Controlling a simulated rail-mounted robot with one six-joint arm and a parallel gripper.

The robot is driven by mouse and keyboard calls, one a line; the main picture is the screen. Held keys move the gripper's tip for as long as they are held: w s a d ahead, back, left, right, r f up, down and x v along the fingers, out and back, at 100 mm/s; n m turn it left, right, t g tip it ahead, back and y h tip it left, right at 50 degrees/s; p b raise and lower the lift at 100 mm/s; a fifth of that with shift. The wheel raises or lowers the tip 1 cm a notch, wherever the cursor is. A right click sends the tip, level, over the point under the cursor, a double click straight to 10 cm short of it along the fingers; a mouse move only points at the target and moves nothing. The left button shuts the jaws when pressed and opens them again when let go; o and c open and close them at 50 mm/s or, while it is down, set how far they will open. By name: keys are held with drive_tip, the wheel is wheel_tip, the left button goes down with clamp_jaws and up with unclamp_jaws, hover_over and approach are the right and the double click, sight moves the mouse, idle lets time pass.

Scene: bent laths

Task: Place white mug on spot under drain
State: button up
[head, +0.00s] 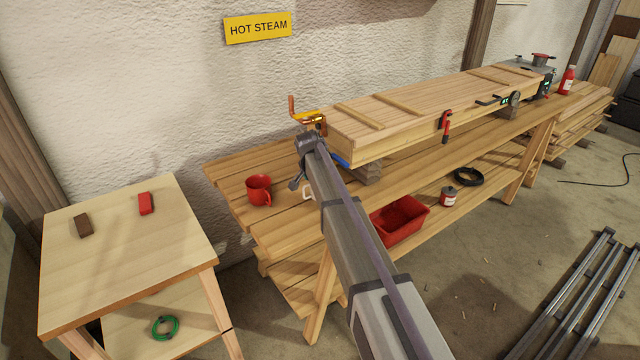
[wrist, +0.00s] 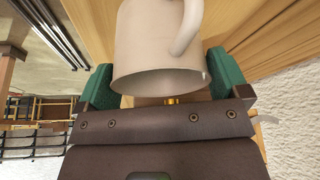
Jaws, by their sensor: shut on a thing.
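The white mug (wrist: 150,45) is between the green finger pads of my gripper (wrist: 160,82) in the wrist view, its handle toward the upper right. My gripper is shut on it. In the head view, only a small part of the white mug (head: 308,193) shows beside my arm, above the bench's left part; whether it touches the bench cannot be told. The wooden steam box (head: 400,112) lies along the bench, with a brass valve (head: 308,117) at its near left end. A blue piece (head: 340,160) shows low at that end. My arm hides the area below; no marked spot is visible.
A red mug (head: 258,190) stands on the bench (head: 230,170), left of my gripper. A red bin (head: 400,218), a small can (head: 449,196) and a black coil (head: 468,176) are on the lower shelf. A side table (head: 125,235) stands at left with two small blocks.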

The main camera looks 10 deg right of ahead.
drive_tip(key=shift+s+a+f, duration=0.15)
drive_tip(key=shift+f, duration=0.75)
drive_tip(key=shift+r, duration=0.25)
drive_tip(key=shift+f+b, duration=0.3)
drive_tip(key=shift+f, duration=0.05)
drive_tip(key=shift+s+a, duration=0.1)
drive_tip(key=shift+s, duration=0.05)
drive_tip(key=shift+s+f+b, duration=0.1)
drive_tip(key=shift+s+b, duration=0.05)
drive_tip(key=shift+b, duration=0.15)
drive_tip(key=o, duration=0.6)
